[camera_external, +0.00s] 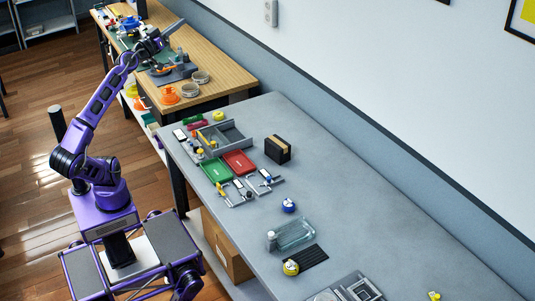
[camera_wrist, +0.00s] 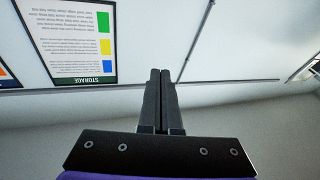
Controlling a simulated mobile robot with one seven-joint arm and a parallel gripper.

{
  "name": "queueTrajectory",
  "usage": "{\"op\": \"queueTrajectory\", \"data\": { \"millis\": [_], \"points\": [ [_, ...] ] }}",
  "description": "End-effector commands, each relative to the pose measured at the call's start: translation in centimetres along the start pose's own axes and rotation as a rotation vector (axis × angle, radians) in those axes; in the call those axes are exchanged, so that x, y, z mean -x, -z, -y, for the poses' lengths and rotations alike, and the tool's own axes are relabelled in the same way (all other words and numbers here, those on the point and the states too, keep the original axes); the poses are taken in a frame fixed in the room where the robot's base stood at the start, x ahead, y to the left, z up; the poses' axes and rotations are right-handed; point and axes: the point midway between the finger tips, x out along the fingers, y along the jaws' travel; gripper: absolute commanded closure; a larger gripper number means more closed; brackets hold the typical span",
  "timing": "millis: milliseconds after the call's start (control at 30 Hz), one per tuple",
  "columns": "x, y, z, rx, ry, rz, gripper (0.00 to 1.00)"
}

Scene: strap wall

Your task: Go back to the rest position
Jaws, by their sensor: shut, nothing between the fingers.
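My purple arm stands at the left in the external view and reaches up and over the far wooden table. My gripper (camera_external: 178,27) is at the arm's end, above that table's right part; it is small there. In the wrist view my gripper (camera_wrist: 160,75) shows two dark fingers pressed together with nothing between them. Behind the fingers are a pale wall and an upside-down storage poster (camera_wrist: 70,38). The fingers touch nothing that I can see in the wrist view.
The wooden table (camera_external: 228,78) holds orange and grey items and a dark tool stand. The long grey table (camera_external: 350,215) carries a grey tray (camera_external: 238,133), green (camera_external: 216,170) and red (camera_external: 239,163) trays, a black box (camera_external: 277,150) and a glass dish (camera_external: 295,234). Its right-hand stretch is mostly clear.

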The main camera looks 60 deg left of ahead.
Motion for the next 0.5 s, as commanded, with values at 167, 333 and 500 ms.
{"op": "queueTrajectory", "data": {
  "millis": [167, 333, 500],
  "points": [
    [0.0, -9.3, 5.6, 0.105, 0.014, 0.258, 1.00],
    [1.4, -19.3, 8.1, 0.137, 0.010, 0.498, 1.00],
    [4.4, -28.0, 8.7, 0.114, -0.014, 0.711, 1.00]
  ]
}}
